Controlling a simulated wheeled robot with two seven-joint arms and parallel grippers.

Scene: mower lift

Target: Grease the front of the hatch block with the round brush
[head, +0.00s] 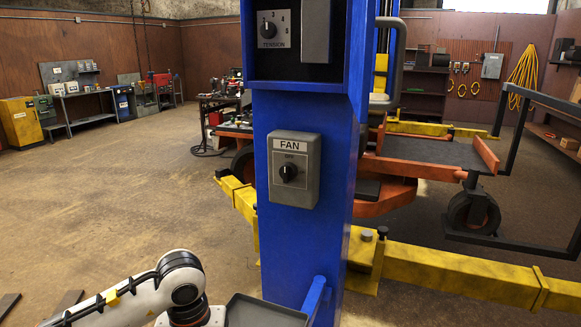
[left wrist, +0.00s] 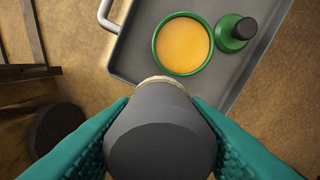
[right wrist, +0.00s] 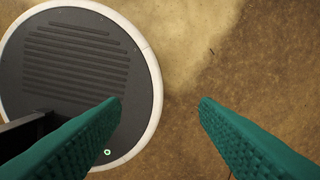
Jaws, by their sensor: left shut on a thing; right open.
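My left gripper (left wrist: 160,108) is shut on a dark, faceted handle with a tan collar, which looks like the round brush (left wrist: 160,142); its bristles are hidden. Just beyond it, a green tin of orange grease (left wrist: 183,44) stands in a grey tray (left wrist: 136,62). The tray also shows at the bottom of the head view (head: 262,312). My right gripper (right wrist: 161,100) is open and empty above the floor. A grey block (head: 316,30) sits in the blue recess beside the TENSION dial (head: 268,30); I cannot tell whether it is the hatch block.
A green piece with a black knob (left wrist: 237,34) stands in the tray beside the tin. The blue post (head: 300,235) carries a grey FAN switch (head: 294,168). Yellow lift arms (head: 450,272) and an orange mower (head: 400,165) stand behind. The floor at left is mostly clear.

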